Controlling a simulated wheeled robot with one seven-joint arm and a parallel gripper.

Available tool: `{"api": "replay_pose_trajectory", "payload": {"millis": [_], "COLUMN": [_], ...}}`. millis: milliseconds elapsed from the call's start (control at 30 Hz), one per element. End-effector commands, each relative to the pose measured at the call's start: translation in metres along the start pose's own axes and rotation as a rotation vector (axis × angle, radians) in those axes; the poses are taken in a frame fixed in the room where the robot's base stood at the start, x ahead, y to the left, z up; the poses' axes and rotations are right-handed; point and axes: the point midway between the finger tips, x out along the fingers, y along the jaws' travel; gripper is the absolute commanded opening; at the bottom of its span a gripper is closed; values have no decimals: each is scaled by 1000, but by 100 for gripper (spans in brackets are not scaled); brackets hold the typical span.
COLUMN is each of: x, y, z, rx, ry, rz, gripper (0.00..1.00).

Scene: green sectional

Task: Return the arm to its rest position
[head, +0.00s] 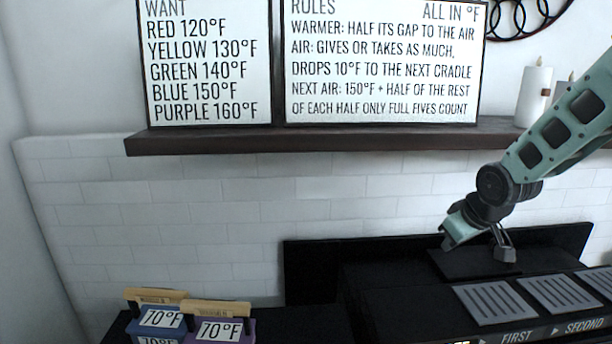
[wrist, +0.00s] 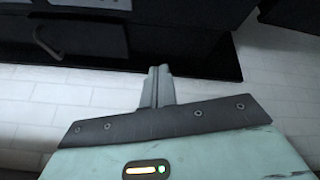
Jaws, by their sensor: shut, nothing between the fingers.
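My teal and dark-grey arm reaches in from the right edge of the head view. My gripper (head: 503,248) hangs in front of the black back panel, above the black unit with grey slatted plates. In the wrist view my gripper (wrist: 158,84) has its two grey fingers together, with nothing between them. White tile and a black surface lie beyond the fingertips there.
A dark wooden shelf (head: 330,138) spans the wall, bearing two sign boards and a white candle (head: 533,95). Grey slatted plates (head: 497,302) lie at the lower right. Blue (head: 160,318) and purple (head: 218,330) blocks with wooden-topped handles, labelled 70°F, stand at the lower left.

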Motion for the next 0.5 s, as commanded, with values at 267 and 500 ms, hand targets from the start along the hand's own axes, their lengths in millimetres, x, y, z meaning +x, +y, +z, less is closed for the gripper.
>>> {"api": "replay_pose_trajectory", "payload": {"millis": [267, 500], "x": [-76, -143], "y": [-186, -274], "z": [51, 140], "rx": [-140, -255], "ry": [-195, -370], "rz": [-176, -259], "gripper": [0, 0]}}
